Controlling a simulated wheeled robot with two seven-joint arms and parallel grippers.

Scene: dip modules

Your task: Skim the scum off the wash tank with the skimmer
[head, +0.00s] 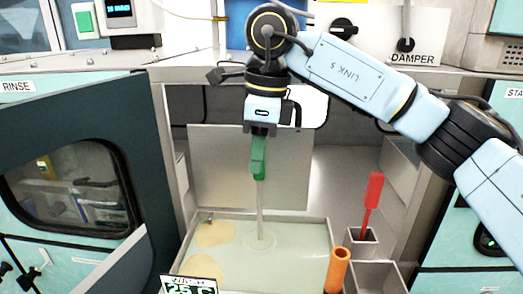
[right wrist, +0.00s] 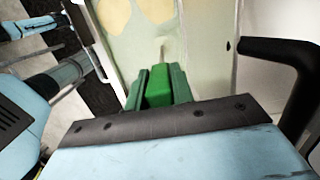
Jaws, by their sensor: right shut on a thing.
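My right gripper (head: 262,130) is shut on the green handle of the skimmer (head: 259,160), which hangs upright over the wash tank (head: 327,238). The skimmer's thin shaft goes down into the pale liquid, where a faint round shape shows around its lower end. Two tan scum patches float at the tank's left side, a rear one (head: 214,234) and a front one (head: 201,265), both left of the shaft. The right wrist view shows the green handle (right wrist: 158,88) between the fingers, with the scum (right wrist: 112,15) beyond. My left gripper is not in view.
A red-handled tool (head: 373,190) stands in a small holder right of the tank. An orange cylinder (head: 338,268) stands by the tank's front right corner. An open door with a window (head: 75,190) is at left. A temperature sign (head: 190,285) is at the front.

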